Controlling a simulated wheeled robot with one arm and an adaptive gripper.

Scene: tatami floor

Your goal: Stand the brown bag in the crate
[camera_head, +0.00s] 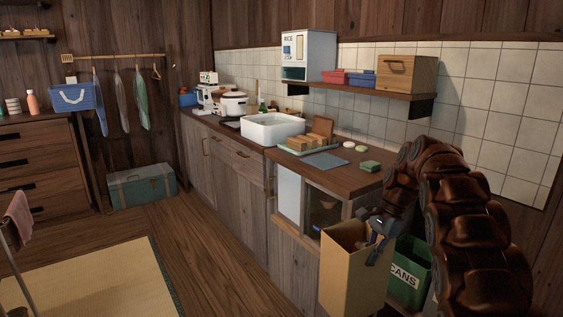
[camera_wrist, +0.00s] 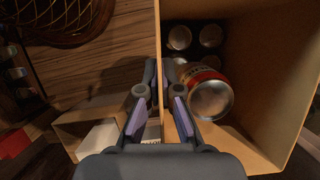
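The brown bag (camera_head: 350,275) stands open-topped and upright in front of the counter's near end, its base cut off by the frame. In the wrist view the bag (camera_wrist: 270,60) holds several cans (camera_wrist: 210,95), one of them red and yellow. My gripper (camera_head: 380,226) is at the bag's top edge. In the wrist view my gripper (camera_wrist: 157,75) has one finger on each side of the bag's wall, pinching it. I cannot tell whether the bag is lifted. I cannot surely pick out the crate; a tan open box (camera_wrist: 75,125) with a white item shows lower left in the wrist view.
A green bin (camera_head: 409,275) marked CANS stands right behind the bag. The wooden counter (camera_head: 345,180) has a sink (camera_head: 272,129), boards and sponges. A teal chest (camera_head: 142,188) sits at the back left. A mat (camera_head: 95,285) lies on the floor; boards beside it are clear.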

